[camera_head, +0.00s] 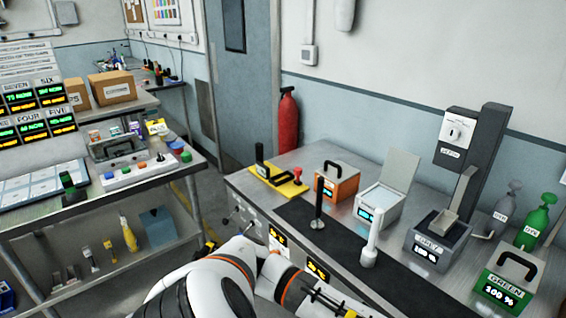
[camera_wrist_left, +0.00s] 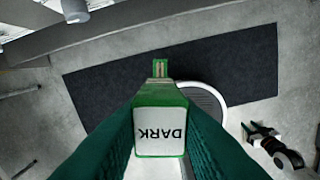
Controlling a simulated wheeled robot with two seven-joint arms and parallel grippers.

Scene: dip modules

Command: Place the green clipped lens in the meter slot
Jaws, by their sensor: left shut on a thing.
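In the left wrist view, my left gripper (camera_wrist_left: 160,112) is shut on a green piece (camera_wrist_left: 158,152) with a white face marked DARK, which looks like the green clipped lens. A narrow green tab (camera_wrist_left: 160,68) sticks out at its far end, over the dark mat. A grey disc with a pale rim (camera_wrist_left: 208,98) shows partly behind it; I cannot tell whether it is held or lies below. In the head view, a tall dark stand with a white dial box (camera_head: 455,131), apparently the meter, stands at the bench's right; its slot is not clear.
The bench carries a dark mat (camera_head: 340,243), a dark post (camera_head: 318,208), a white post (camera_head: 370,240), an orange box (camera_head: 337,184), a grey box (camera_head: 430,250) and a box marked GREEN (camera_head: 505,285). A green bottle (camera_head: 536,218) stands at the right.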

